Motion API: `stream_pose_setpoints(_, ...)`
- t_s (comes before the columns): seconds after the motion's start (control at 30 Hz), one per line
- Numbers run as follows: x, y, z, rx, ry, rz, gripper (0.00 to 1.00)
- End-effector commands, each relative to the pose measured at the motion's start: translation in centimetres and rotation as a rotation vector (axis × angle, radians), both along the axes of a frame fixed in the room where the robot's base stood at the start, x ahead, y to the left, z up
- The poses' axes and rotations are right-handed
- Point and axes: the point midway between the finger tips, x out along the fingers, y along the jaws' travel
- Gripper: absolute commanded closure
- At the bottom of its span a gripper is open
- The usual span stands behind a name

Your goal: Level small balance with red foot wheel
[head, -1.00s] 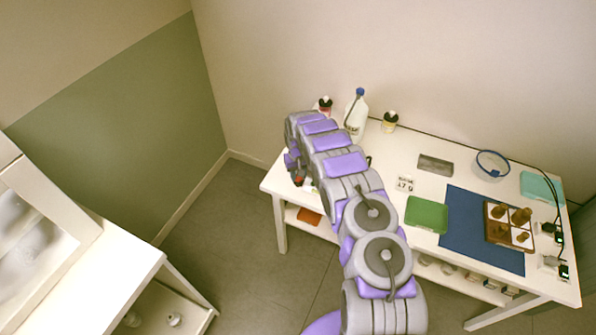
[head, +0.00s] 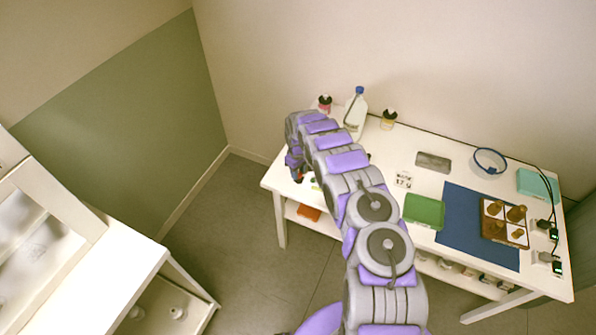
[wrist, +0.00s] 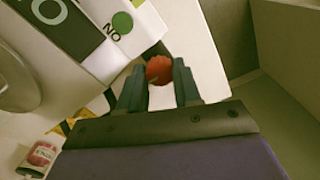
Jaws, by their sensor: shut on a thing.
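In the head view my gripper (head: 297,174) is at the left end of the white table, and my arm hides most of the balance.
On the white table (head: 385,165) stand a white jug with a blue cap (head: 356,112), dark-capped bottles (head: 388,119), a green pad (head: 424,211), a blue mat (head: 465,235) and a brown bottle tray (head: 494,231). A white cabinet (head: 120,255) stands left.

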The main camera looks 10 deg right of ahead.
Motion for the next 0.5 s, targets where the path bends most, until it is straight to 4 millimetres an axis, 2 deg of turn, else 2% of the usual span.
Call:
stream_pose_setpoints(0.27, 0.0, -0.06, 0.02, -0.001, 0.0, -0.001, 0.98)
stream_pose_setpoints(0.3, 0.0, -0.05, 0.02, -0.001, 0.001, -0.001, 0.65)
stream_pose_setpoints(0.5, 0.01, -0.04, -0.01, -0.001, 0.001, -0.001, 0.46)
